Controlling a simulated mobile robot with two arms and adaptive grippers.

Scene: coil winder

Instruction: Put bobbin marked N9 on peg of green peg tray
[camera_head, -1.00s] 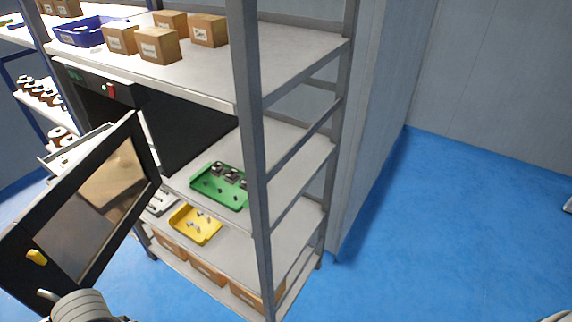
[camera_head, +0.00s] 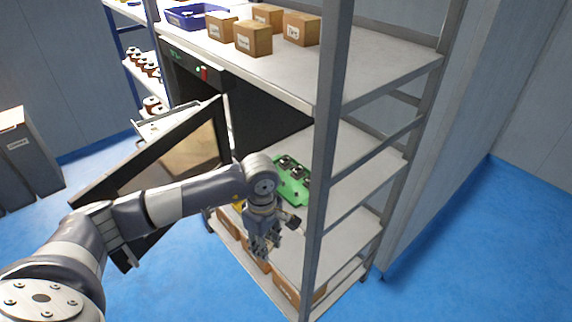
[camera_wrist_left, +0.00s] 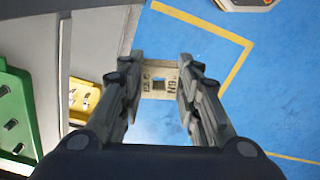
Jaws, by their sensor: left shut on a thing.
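My left gripper (camera_wrist_left: 160,105) is shut on a bobbin (camera_wrist_left: 160,82), whose pale flange with a square hole shows between the fingers in the left wrist view. The flange reads N9 on its right side. In the head view my left gripper (camera_head: 262,245) points down in front of the rack; the bobbin is hard to make out there. The green peg tray (camera_head: 292,184) lies on the rack's middle shelf, behind and above the gripper, with several dark bobbins on it. My arm hides part of it. The tray's edge also shows in the left wrist view (camera_wrist_left: 30,88). My right gripper is out of view.
A grey upright post (camera_head: 325,150) stands right of the green tray. The open oven-like door (camera_head: 165,165) is behind my arm. Blue floor lies clear in front.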

